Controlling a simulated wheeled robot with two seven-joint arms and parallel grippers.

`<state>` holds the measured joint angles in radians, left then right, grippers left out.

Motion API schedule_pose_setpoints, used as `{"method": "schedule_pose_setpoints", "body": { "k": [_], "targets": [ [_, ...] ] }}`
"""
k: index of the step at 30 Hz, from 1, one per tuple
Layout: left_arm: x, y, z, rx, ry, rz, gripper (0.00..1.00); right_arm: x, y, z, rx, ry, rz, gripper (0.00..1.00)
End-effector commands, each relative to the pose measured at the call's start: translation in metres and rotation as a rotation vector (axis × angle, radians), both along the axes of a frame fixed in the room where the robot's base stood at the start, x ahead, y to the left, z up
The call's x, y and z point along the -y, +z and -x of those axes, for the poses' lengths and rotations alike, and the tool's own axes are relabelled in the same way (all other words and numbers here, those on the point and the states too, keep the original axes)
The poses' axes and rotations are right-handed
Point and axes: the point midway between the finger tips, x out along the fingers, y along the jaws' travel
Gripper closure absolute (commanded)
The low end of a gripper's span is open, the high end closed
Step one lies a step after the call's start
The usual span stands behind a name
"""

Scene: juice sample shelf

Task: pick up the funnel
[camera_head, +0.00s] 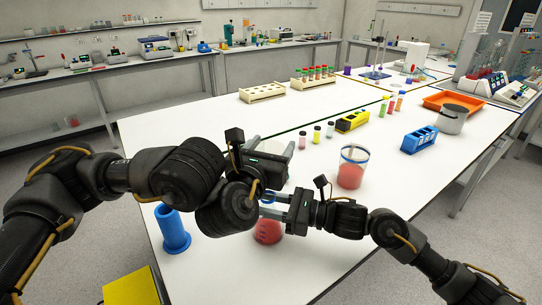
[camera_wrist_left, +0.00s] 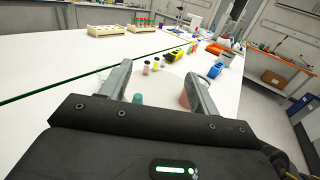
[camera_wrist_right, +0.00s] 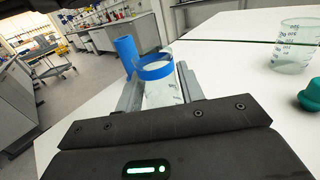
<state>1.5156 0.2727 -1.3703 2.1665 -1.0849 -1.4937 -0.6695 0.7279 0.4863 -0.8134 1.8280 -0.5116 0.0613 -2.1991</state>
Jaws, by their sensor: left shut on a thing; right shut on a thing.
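My left gripper (camera_head: 272,148) is above the table, its fingers set well apart in the left wrist view (camera_wrist_left: 163,85). A pale, clear shape lies between them, too faint to name; I cannot tell for sure whether it is the funnel. A teal thing (camera_wrist_left: 137,98) shows beside the left finger, and a teal piece (camera_wrist_right: 311,96) is cut off at the right wrist view's edge. My right gripper (camera_wrist_right: 158,85) is shut on a clear beaker with a blue rim (camera_wrist_right: 155,70). Red liquid (camera_head: 268,232) shows below that gripper in the head view.
A blue cylinder (camera_head: 172,230) stands at the table's left front. A beaker with red liquid (camera_head: 351,174) stands right of the grippers. A clear beaker (camera_wrist_right: 293,47) stands at the right wrist view's right. Small jars, a yellow rack (camera_head: 352,121) and a blue rack (camera_head: 419,140) stand farther back.

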Motion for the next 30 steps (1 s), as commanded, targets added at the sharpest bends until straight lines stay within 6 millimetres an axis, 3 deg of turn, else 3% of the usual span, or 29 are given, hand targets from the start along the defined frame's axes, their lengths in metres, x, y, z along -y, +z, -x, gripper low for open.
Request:
{"method": "schedule_pose_setpoints", "body": {
  "k": [13,29,30],
  "targets": [
    [0.000,0.017,0.000,0.001,0.001,0.001,0.64,0.000,-0.001,0.000,-0.001,0.000,0.001,0.91],
    [-0.001,0.020,-0.001,0.001,0.002,0.000,0.64,0.000,-0.001,0.000,0.000,0.000,0.001,0.91],
    [-0.001,0.020,-0.001,0.001,0.002,0.000,0.64,0.000,-0.001,0.000,0.000,0.000,0.001,0.61]
  ]
}}
